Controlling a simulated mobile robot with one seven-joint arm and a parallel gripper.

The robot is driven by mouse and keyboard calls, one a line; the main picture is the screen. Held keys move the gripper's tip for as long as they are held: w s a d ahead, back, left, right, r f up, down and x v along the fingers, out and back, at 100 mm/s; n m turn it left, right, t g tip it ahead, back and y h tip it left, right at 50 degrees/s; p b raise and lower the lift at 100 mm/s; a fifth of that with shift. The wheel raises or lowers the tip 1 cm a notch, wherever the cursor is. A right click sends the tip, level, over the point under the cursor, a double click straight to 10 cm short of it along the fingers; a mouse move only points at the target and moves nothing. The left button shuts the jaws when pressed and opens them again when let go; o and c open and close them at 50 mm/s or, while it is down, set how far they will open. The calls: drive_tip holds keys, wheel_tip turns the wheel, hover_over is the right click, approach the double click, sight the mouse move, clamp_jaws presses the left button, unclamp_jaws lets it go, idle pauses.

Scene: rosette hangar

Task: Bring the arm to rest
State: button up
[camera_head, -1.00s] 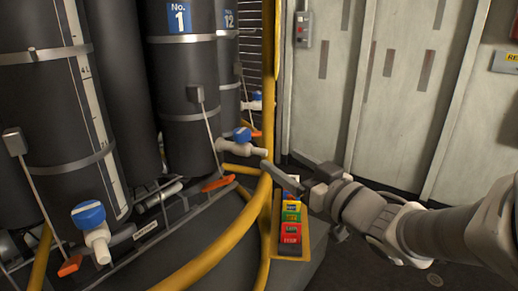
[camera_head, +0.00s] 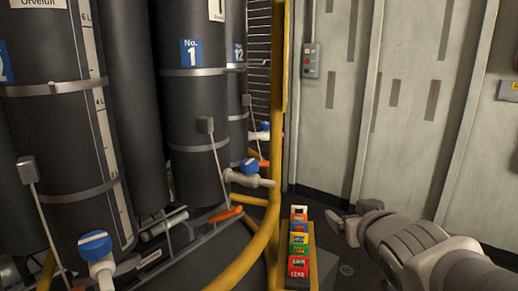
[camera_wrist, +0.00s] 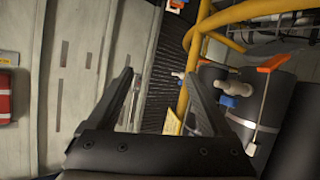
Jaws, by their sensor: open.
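My arm (camera_head: 410,245) comes in from the lower right in the head view. My gripper (camera_head: 340,222) is at its left end, right of a row of coloured labelled blocks (camera_head: 298,262) and apart from it in the picture. In the wrist view my gripper (camera_wrist: 162,88) shows two dark fingers spread wide. It is open, with nothing between the fingers. The head view shows the fingers too small and side-on to judge the gap.
Dark cylinders (camera_head: 192,110) with white valves (camera_head: 248,180) stand at the left. A yellow rail (camera_head: 274,130) curves between them and my arm. Pale wall panels (camera_head: 400,90) with a small switch box (camera_head: 311,60) stand behind. Dark floor lies open around my arm.

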drive_tip(key=s+a+f+g, duration=0.1)
drive_tip(key=s+f+g, duration=0.15)
drive_tip(key=s, duration=0.35)
drive_tip(key=s+a+f+m+g, duration=0.1)
drive_tip(key=s+a+g, duration=0.15)
drive_tip(key=s, duration=0.25)
drive_tip(key=s+f+g, duration=0.1)
drive_tip(key=s+g, duration=0.2)
drive_tip(key=s, duration=0.3)
wheel_tip(320, 180, up, 19)
drive_tip(key=p, duration=2)
drive_tip(key=shift+w+y, duration=0.3)
drive_tip(key=shift+w, duration=0.1)
drive_tip(key=shift+f, duration=0.15)
